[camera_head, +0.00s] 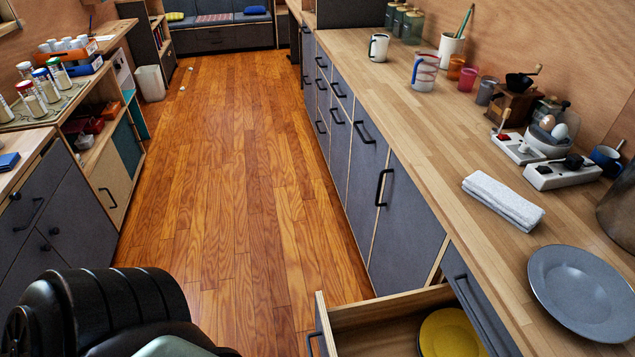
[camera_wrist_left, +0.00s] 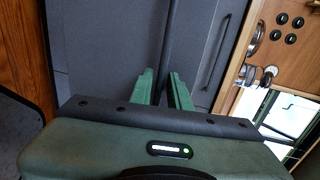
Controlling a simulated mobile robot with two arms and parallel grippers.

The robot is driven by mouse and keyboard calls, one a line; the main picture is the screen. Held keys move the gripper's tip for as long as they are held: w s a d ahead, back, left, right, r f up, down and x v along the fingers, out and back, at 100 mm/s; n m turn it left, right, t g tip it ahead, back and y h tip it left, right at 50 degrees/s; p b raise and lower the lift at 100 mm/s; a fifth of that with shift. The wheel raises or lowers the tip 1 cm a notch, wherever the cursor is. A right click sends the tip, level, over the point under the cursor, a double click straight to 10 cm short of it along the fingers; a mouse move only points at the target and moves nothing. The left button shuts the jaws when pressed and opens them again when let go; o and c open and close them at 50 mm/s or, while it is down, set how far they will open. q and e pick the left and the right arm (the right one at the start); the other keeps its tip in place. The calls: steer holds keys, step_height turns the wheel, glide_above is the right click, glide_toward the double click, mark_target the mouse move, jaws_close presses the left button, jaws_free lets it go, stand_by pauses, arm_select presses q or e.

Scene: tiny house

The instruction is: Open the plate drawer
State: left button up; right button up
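The plate drawer (camera_head: 377,306) is pulled out from under the right-hand counter at the bottom of the head view. A yellow plate (camera_head: 448,335) lies inside it. Its grey front carries a black handle (camera_head: 310,345), partly cut off by the frame. In the left wrist view, my left gripper (camera_wrist_left: 163,85) has its two green fingers apart, with a dark strip between grey panels visible behind the gap. I see nothing clearly held. My left arm fills the lower left of the head view, and its fingers are hidden there. My right gripper is not in view.
The right counter (camera_head: 430,130) holds a grey plate (camera_head: 583,290), a folded white towel (camera_head: 503,200), mugs and jars. Black handles stick out from the closed grey fronts. A white bin (camera_head: 151,83) stands by the left cabinets.

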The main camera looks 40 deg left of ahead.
arm_select(q)
steer(key=v, duration=0.7)
steer(key=shift+b, duration=0.45)
